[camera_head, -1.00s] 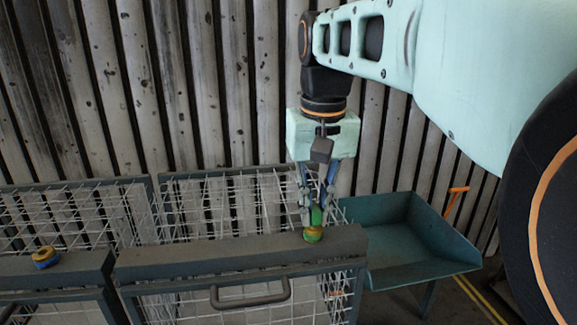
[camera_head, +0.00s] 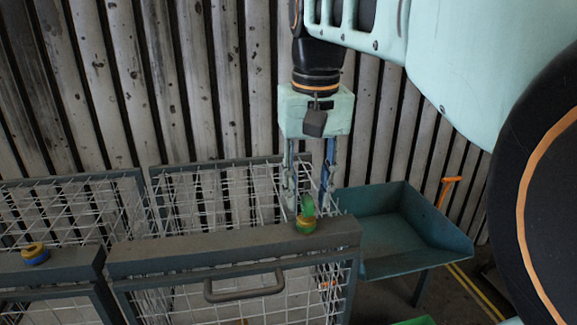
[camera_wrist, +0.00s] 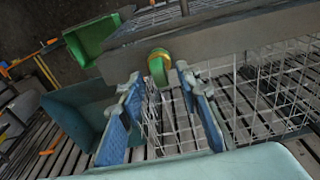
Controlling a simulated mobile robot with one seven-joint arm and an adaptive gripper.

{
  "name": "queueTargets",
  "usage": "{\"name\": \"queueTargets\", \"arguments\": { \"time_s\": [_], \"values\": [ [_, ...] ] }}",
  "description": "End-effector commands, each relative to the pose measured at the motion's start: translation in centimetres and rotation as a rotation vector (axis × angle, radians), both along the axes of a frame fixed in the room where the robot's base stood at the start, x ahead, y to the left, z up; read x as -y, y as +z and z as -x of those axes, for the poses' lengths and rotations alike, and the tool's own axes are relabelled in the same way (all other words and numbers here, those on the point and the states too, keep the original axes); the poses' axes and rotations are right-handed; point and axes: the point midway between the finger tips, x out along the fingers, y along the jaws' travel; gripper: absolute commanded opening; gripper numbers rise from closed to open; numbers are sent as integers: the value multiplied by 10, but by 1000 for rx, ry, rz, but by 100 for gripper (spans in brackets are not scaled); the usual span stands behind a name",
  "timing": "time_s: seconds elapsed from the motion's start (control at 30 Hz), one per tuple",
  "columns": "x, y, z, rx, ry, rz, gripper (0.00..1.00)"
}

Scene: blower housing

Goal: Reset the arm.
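My gripper (camera_head: 306,192) is above the right end of a wire cage's grey top rail (camera_head: 190,254). Its two blue-grey fingers are spread apart and empty. A small green part with a yellow-orange ring at its base (camera_head: 306,223) sits on that rail, just below and between the fingers. In the wrist view the green part (camera_wrist: 157,68) shows beyond the gap between the fingertips (camera_wrist: 156,82). No finger visibly grips it; whether one still brushes it is unclear.
A yellow and blue ring part (camera_head: 35,254) sits on the left cage's rail. The right cage has a front handle (camera_head: 245,287). A teal sloped bin (camera_head: 385,262) with an orange handle (camera_head: 449,181) stands at right. A slatted wall (camera_head: 230,90) is behind.

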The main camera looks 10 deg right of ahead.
Motion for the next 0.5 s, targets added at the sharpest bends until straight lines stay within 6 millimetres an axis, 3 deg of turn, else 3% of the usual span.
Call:
{"name": "queueTargets", "arguments": {
  "time_s": [0.03,0.2,0.5],
  "values": [
    [-2,17,3,25,5,2,31],
    [-2,39,5,16,5,2,31],
    [-1,56,7,5,3,1,31]
  ]
}}
